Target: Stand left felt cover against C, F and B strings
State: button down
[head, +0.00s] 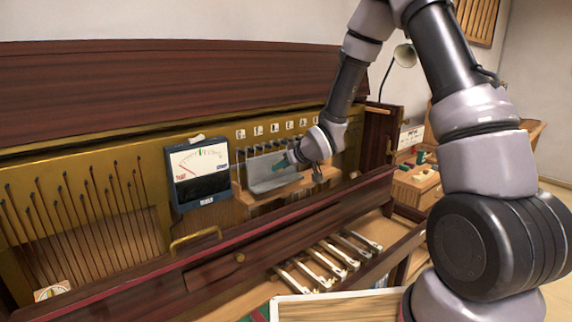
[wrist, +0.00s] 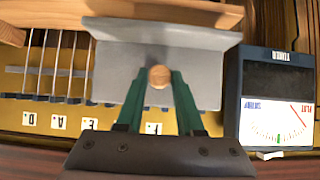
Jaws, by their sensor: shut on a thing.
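The grey felt cover (head: 268,178) is an L-shaped panel with a folded lip. It stands roughly upright in front of the left strings, beside the tuner. In the wrist view the cover (wrist: 205,75) fills the middle, with a round wooden knob (wrist: 159,76) on its face. My gripper (head: 287,162) has its green fingers shut on that knob, and the fingers (wrist: 159,82) show there too. The cover hides the strings behind it. I cannot tell whether the cover touches the strings.
The dark tuner meter (head: 197,172) stands close beside the cover. A wooden ledge (wrist: 190,12) runs along the cover's lip. A dark red rail (head: 300,215) crosses in front, with several pale keys (head: 320,265) below it. Tuning pins and strings (head: 80,220) fill the left.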

jog(key=x, duration=0.4)
jog(key=shift+f, duration=0.6)
jog(key=shift+f, duration=0.1)
jog(key=shift+w+a, duration=0.5)
jog(key=shift+w, duration=0.2)
jog(key=shift+w+a, duration=0.45)
jog(key=shift+w, duration=0.25)
dwell(0.8)
jog(key=shift+c, duration=2.3)
grip_release()
jog(key=s+d+r, duration=0.2)
jog(key=s+d, duration=0.2)
jog(key=s, duration=0.2)
jog(key=shift+s+d, duration=0.2)
jog(key=shift+s, duration=0.15)
